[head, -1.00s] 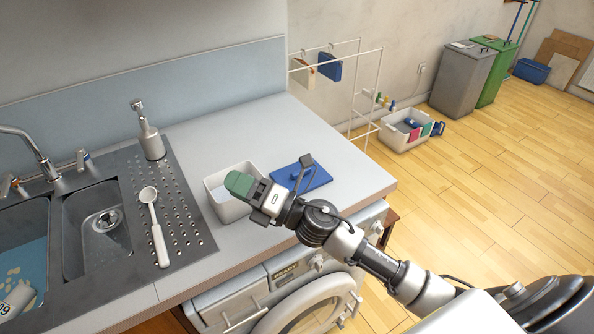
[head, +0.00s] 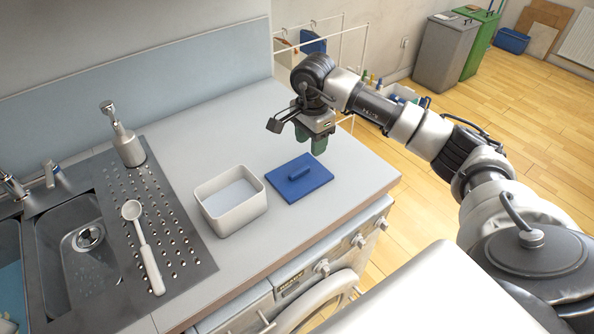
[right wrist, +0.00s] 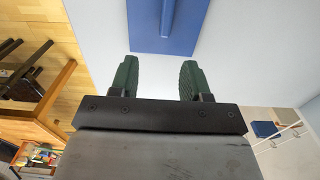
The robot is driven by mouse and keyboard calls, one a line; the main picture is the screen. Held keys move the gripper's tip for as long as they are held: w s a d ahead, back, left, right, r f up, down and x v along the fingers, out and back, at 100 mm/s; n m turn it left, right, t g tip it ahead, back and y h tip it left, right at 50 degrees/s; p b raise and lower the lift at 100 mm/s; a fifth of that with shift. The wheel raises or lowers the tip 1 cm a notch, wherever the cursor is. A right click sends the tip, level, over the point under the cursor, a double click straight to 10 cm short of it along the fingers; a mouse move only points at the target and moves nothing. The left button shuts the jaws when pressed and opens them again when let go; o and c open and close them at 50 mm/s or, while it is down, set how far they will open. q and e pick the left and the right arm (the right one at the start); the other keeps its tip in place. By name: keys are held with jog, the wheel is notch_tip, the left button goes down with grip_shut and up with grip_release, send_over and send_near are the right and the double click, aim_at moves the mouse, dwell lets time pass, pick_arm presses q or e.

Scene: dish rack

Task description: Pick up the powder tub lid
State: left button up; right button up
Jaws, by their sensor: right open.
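The powder tub lid (head: 284,187) is a flat blue rectangle with a raised bar handle (head: 299,173). It lies on the counter to the right of the open white tub (head: 238,212), which holds pale powder. The lid also shows in the right wrist view (right wrist: 192,28), at the top beyond the fingertips. My right gripper (head: 311,150) points down above the counter, just behind the lid. Its green fingers (right wrist: 159,68) are apart with nothing between them. My left gripper is not in view.
A white scoop (head: 146,245) lies on the perforated drainboard beside the sink (head: 75,262). A soap dispenser (head: 126,140) stands at the drainboard's back. The counter (head: 240,125) behind the tub is clear. The counter's right edge is close to the lid.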

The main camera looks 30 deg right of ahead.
aim_at(304, 167)
notch_tip(304, 167, down, 2)
jog(key=shift+s+f, duration=0.1)
jog(key=shift+s, duration=0.05)
jog(key=shift+a+f, duration=0.1)
jog(key=shift+f, duration=0.2)
jog(key=f, duration=0.1)
jog(key=f+p, duration=0.1)
jog(key=a+f+p, duration=0.1)
jog(key=f, duration=0.1)
jog(key=shift+w+a+f, duration=0.1)
jog(key=shift+w, duration=0.3)
jog(key=shift+f, duration=0.55)
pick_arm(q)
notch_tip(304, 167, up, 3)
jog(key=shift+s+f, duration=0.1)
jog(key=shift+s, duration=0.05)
pick_arm(e)
grip_shut()
